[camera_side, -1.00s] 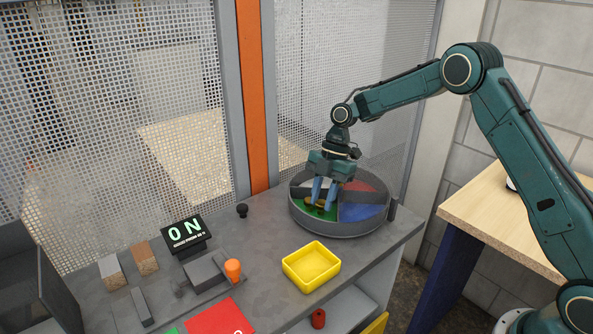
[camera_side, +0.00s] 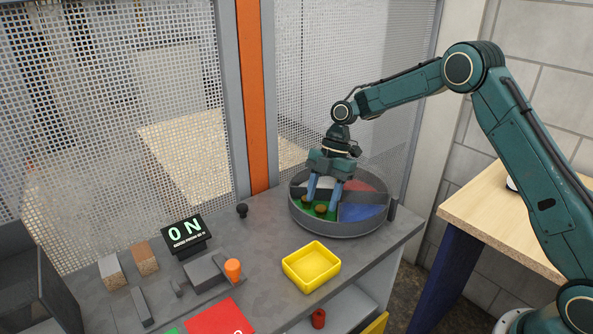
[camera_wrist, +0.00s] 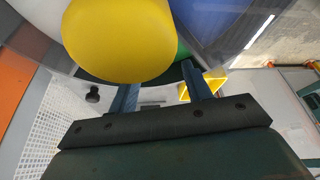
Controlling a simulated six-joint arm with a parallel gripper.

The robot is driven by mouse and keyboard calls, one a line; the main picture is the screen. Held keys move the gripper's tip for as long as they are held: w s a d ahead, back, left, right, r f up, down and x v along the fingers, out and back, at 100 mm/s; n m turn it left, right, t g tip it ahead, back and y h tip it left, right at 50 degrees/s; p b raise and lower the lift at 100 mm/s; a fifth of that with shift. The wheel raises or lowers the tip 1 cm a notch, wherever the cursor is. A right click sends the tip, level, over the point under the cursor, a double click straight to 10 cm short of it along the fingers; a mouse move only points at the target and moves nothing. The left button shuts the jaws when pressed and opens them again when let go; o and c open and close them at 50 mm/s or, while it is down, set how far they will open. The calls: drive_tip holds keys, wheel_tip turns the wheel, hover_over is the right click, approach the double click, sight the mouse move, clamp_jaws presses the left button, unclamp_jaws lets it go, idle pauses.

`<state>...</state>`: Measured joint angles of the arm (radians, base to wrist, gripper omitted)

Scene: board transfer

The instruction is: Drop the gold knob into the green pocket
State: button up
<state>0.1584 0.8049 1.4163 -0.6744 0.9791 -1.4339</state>
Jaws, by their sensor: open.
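The gold knob (camera_side: 321,210) sits in the green pocket (camera_side: 331,216) of the round divided tray, low between and just in front of my fingertips. My gripper (camera_side: 322,204) points down over that pocket with its fingers spread. In the wrist view the gold knob (camera_wrist: 120,40) looms large and hides the tip of the left finger. My gripper (camera_wrist: 160,85) is open there, and a strip of the green pocket (camera_wrist: 183,50) shows beside the knob. A second small gold patch shows by the left finger in the side view; I cannot tell what it is.
The round grey tray (camera_side: 345,229) also has white, red and blue (camera_side: 362,212) pockets with low dividers. A yellow square bin (camera_side: 311,267) stands in front. A black knob (camera_side: 242,210) and a display (camera_side: 186,234) reading ON are to the left. A mesh fence stands behind.

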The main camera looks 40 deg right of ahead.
drive_tip(key=v, duration=0.7)
drive_tip(key=shift+r, duration=0.25)
drive_tip(key=shift+d, duration=0.1)
idle(0.4)
wheel_tip(320, 180, up, 10)
drive_tip(key=m+t, duration=0.2)
drive_tip(key=m, duration=0.3)
hover_over(328, 212)
drive_tip(key=s+a, duration=0.2)
drive_tip(key=s, duration=0.4)
drive_tip(key=s+a+r+m+t+h, duration=0.1)
drive_tip(key=s+r+m+t+h, duration=0.1)
drive_tip(key=s+r+m, duration=0.55)
drive_tip(key=s+d+f+m+t+h, duration=0.1)
drive_tip(key=s+m, duration=0.3)
drive_tip(key=s, duration=0.6)
drive_tip(key=s+d+f+m+t+h, duration=0.1)
drive_tip(key=s+f+m, duration=0.3)
drive_tip(key=s, duration=0.7)
drive_tip(key=shift+d+t, duration=0.4)
drive_tip(key=shift+d, duration=0.2)
